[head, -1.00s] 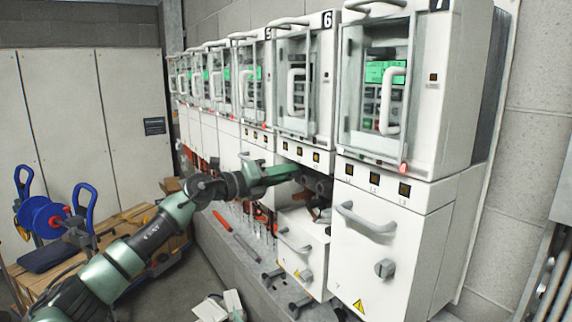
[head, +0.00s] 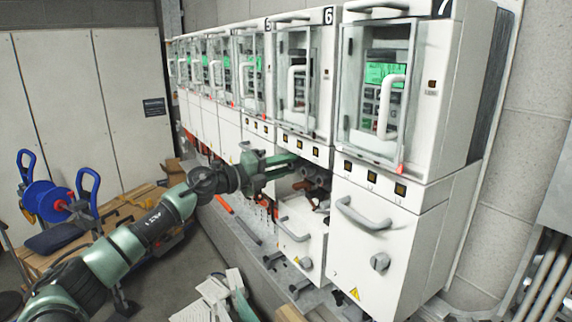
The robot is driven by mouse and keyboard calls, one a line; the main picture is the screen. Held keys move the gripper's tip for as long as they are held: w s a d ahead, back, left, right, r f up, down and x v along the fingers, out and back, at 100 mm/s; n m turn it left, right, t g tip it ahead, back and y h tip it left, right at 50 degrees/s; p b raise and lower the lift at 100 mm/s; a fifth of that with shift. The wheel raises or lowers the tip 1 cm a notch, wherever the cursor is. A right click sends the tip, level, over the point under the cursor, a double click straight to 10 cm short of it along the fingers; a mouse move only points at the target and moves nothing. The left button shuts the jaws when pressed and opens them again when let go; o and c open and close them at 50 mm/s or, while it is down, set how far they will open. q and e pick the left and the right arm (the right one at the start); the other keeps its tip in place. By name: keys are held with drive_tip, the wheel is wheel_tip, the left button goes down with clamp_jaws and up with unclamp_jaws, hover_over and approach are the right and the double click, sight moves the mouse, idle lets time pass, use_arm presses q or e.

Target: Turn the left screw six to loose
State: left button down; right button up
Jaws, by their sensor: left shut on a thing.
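Cabinet 6 (head: 300,122) stands in the row, with its number plate at the top. Its lower compartment is open, and a drawer-like front (head: 303,232) with a handle sits lowered and pulled out below the gap. Dark round parts (head: 318,178) show inside. My left gripper (head: 293,165) reaches in from the left at the upper left of this opening. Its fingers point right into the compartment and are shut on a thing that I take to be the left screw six. The screw itself is hidden by the fingers and shadow. My right gripper is not in view.
Cabinet 7 (head: 385,235) stands close on the right, with a protruding handle and knob. A blue cable reel (head: 45,200) sits on wooden pallets at the left. Pale boards (head: 215,300) lie on the floor in front. Open floor shows between pallets and cabinets.

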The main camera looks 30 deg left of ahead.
use_arm(q)
drive_tip(key=c, duration=1.1)
unclamp_jaws()
drive_tip(key=b+v, duration=0.6)
drive_tip(key=v, duration=0.1)
drive_tip(key=shift+s+a+f+b, duration=0.1)
drive_tip(key=shift+s+a+b, duration=0.05)
drive_tip(key=shift+s+b, duration=0.15)
